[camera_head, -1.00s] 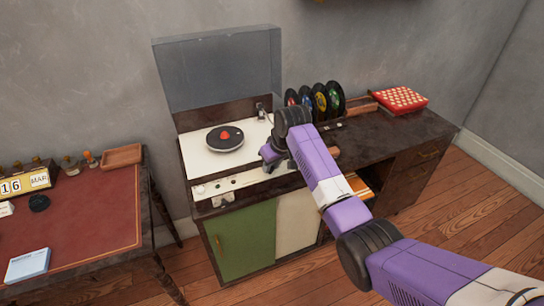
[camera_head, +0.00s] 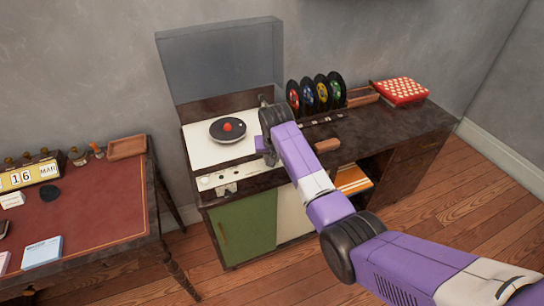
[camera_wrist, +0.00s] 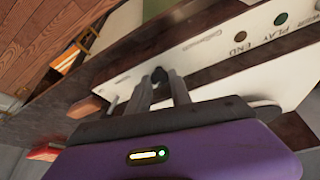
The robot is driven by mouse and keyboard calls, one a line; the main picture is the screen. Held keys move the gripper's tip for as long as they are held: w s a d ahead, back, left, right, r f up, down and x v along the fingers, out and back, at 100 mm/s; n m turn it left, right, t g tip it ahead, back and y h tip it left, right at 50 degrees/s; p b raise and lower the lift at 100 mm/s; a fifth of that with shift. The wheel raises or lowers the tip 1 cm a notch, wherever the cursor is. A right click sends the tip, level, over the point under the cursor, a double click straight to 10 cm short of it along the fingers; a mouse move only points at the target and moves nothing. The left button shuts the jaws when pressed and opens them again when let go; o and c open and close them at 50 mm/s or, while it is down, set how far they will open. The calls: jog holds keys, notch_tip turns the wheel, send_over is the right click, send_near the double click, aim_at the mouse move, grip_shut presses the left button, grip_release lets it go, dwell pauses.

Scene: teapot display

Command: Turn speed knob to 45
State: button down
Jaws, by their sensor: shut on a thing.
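The speed knob (camera_wrist: 159,74) is a small dark knob on the white control panel (camera_wrist: 205,48) in the wrist view. My gripper (camera_wrist: 160,83) is shut on it, with a grey finger on either side. I cannot read the knob's pointer or any speed numbers around it. In the head view the record player's panel (camera_head: 225,178) runs along the front of the cabinet. My wrist and arm hide the knob there.
The turntable (camera_head: 228,136) with a red centre lies behind the panel, under a raised clear lid (camera_head: 215,62). Green and brown round controls marked PLAY and END show in the wrist view. Several records (camera_head: 318,93) stand upright to the right. A red desk (camera_head: 95,205) stands left.

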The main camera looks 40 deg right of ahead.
jog(key=c, duration=1.2)
grip_release()
jog(key=shift+o, duration=0.2)
jog(key=v, duration=0.8)
jog(key=shift+f, duration=0.1)
